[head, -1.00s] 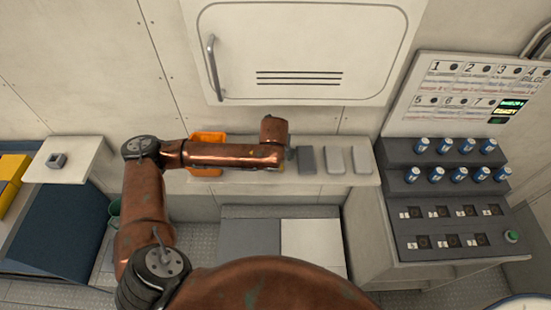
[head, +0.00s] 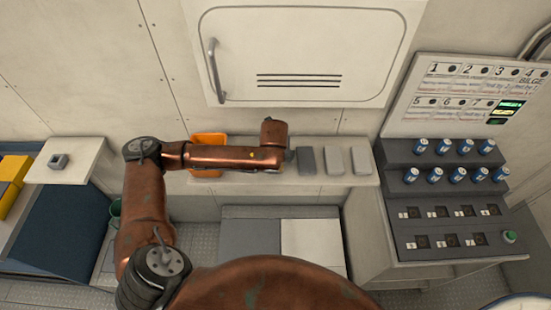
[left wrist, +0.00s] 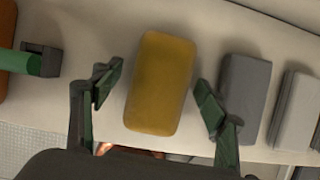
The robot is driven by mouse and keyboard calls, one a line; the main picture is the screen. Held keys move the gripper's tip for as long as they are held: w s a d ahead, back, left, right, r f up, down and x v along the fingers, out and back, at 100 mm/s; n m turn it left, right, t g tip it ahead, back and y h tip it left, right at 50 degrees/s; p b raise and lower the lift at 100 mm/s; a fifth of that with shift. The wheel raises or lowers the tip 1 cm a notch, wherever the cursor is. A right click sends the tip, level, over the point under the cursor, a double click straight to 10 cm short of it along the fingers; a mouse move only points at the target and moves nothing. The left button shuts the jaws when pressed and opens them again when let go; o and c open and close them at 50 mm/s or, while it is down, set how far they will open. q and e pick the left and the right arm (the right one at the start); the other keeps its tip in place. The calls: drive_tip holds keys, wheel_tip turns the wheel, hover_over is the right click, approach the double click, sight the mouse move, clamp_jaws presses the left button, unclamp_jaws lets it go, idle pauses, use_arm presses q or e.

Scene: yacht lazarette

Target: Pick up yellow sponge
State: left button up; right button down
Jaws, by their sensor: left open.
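The yellow sponge (left wrist: 161,83) lies on the pale shelf in the left wrist view, a rounded block with its long side running away from me. My left gripper (left wrist: 158,87) is open, with one green-padded finger on each side of the sponge. A gap shows between the sponge and each finger, and the right finger is close to the dark grey block. In the head view my copper left arm covers the sponge's place, and the gripper is mostly hidden there. My right gripper is not in view.
The dark grey block (head: 306,160) and two lighter grey blocks (head: 333,160) (head: 361,160) lie right of the sponge. An orange container (head: 207,140) stands to the left, with a green-ended object (left wrist: 38,62) near it. A wall locker (head: 300,50) is above the shelf.

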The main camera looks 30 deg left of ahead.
use_arm(q)
drive_tip(key=shift+c, duration=0.2)
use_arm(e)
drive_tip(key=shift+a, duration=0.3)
use_arm(q)
drive_tip(key=c, duration=1)
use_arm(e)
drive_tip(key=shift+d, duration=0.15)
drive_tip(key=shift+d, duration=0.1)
